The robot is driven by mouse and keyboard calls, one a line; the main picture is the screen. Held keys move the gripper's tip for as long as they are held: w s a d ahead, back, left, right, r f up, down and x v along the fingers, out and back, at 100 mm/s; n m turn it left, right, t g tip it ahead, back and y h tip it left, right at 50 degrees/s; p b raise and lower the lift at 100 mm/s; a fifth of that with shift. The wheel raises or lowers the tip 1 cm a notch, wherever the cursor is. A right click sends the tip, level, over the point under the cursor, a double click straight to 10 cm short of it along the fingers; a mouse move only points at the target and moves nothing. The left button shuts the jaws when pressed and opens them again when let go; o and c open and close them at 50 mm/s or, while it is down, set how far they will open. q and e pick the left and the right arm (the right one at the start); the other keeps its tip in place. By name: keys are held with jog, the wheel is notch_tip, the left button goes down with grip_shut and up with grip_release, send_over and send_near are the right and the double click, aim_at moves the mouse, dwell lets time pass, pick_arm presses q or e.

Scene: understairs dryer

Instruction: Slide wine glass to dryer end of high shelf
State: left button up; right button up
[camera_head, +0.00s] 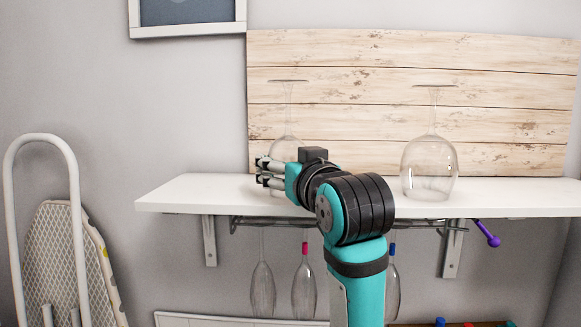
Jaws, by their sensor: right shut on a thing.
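A clear wine glass (287,97) stands upside down on the white high shelf (172,197), its foot up. My right gripper (262,173) is at the lower part of its bowl, fingers pointing left, and is shut on it. The gripper and wrist hide much of the bowl and rim. A second upside-down wine glass (429,170) stands on the shelf to the right, apart from my gripper. The dryer is not in view, and neither is my left gripper.
A pale plank board (500,80) stands behind the glasses. Under the shelf a wire rack (300,222) holds several hanging glasses. A purple item (487,233) hangs at the right. The shelf's left end is clear. An ironing board (70,255) leans at the far left.

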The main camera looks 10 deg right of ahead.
jog(key=shift+w+a, duration=0.25)
jog(key=shift+a, duration=0.55)
jog(key=shift+w+a, duration=0.2)
jog(key=shift+a, duration=0.6)
jog(key=shift+w+a, duration=0.25)
jog(key=shift+a, duration=0.55)
jog(key=shift+w+a, duration=0.25)
jog(key=shift+a, duration=0.55)
jog(key=shift+w+a, duration=0.2)
jog(key=shift+a, duration=0.6)
jog(key=shift+w+a, duration=0.25)
jog(key=shift+a, duration=0.55)
jog(key=shift+a, duration=0.15)
jog(key=shift+w+a, duration=0.3)
jog(key=shift+a, duration=0.55)
jog(key=shift+w+a, duration=0.25)
jog(key=shift+a, duration=0.6)
jog(key=o, duration=1.4)
jog(key=shift+c, duration=0.2)
